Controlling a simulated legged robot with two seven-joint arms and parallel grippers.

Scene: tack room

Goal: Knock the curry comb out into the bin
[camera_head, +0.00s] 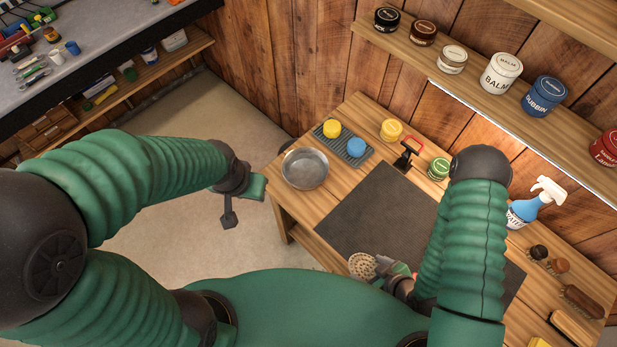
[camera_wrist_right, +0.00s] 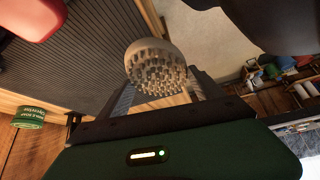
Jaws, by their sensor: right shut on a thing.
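The curry comb (camera_head: 361,266) is round and beige, with its teeth showing. In the right wrist view the comb (camera_wrist_right: 158,68) sits between the two fingers of my right gripper (camera_wrist_right: 162,95), teeth towards the camera. My right gripper (camera_head: 384,267) is shut on it at the near left of the dark mat; its height above the mat is unclear. A round grey metal pan (camera_head: 305,168) stands at the table's left corner; I cannot tell whether it is the bin. My left gripper (camera_head: 236,205) hangs left of the table, above the floor; its jaw opening is unclear.
The dark mat (camera_head: 370,215) is mostly bare. Behind it are a tray (camera_head: 351,144) with yellow and blue pieces, a black tool with a red handle (camera_head: 408,150) and a green tin (camera_head: 438,169). A spray bottle (camera_head: 535,203) and brushes (camera_head: 580,300) stand right. Floor left is open.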

